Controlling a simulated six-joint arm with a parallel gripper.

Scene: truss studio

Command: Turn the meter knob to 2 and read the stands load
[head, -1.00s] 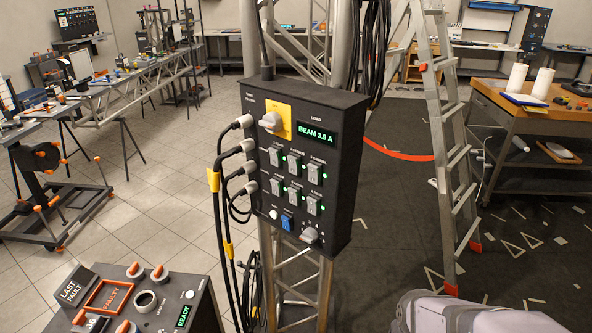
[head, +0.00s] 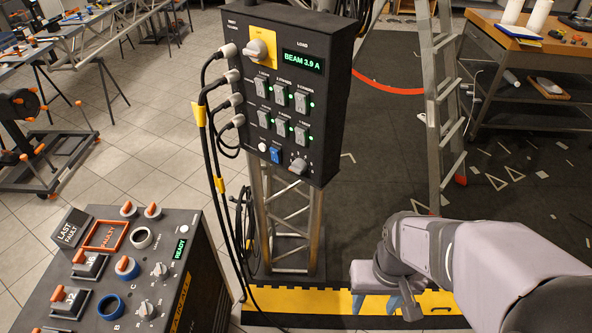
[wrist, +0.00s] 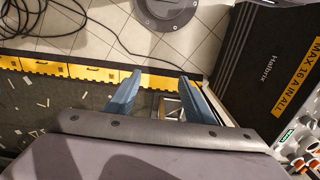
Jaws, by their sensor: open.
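The dark distribution box (head: 235,90) hangs upright on the truss post. Its green display (head: 303,62) reads "BEAM 3.9 A". The grey meter knob (head: 298,166) is at the lower right of its face; I cannot read its setting marks. A larger grey rotary switch (head: 258,48) sits on a yellow plate at the upper left. My gripper (head: 384,304) is below and to the right of the box, pointing down, apart from the knob. In the wrist view its blue fingers (wrist: 160,92) are spread with nothing between them. The box is not in the wrist view.
Black cables (head: 212,160) hang from the box's left side. A control console (head: 205,255) labelled READY stands at front left. A stepladder (head: 435,110) and a wooden-topped bench (head: 535,40) stand right. A yellow-and-black strip (head: 335,303) crosses the floor below.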

